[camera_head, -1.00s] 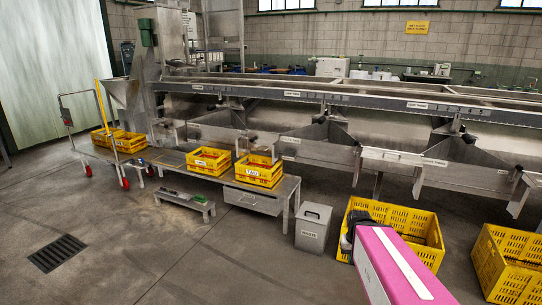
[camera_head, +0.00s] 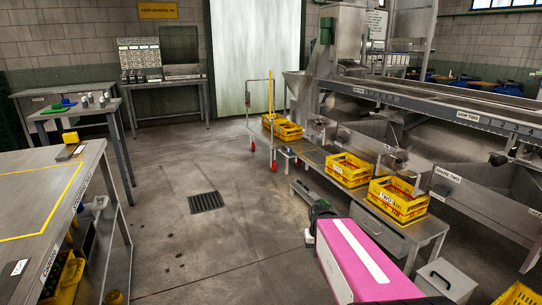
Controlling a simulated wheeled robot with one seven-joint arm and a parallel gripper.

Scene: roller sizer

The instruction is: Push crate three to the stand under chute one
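Two yellow crates stand on a long low metal bench (camera_head: 333,183) along the sizer. The nearer crate (camera_head: 398,200) has a white label that seems to read "TWO". The label on the farther crate (camera_head: 350,169) is too small to read. More yellow crates (camera_head: 286,130) sit on a trolley at the bench's far end. I cannot tell which crate is three. A grey chute (camera_head: 447,185) labelled two is above the bench's near end; a farther chute (camera_head: 358,145) has no readable label.
A low step (camera_head: 312,198) and a grey lidded bin (camera_head: 444,281) stand beside the bench. A work table (camera_head: 40,205) with yellow lines is at left. Open floor with a drain grate (camera_head: 205,201) lies between. Another yellow crate (camera_head: 520,294) shows at bottom right.

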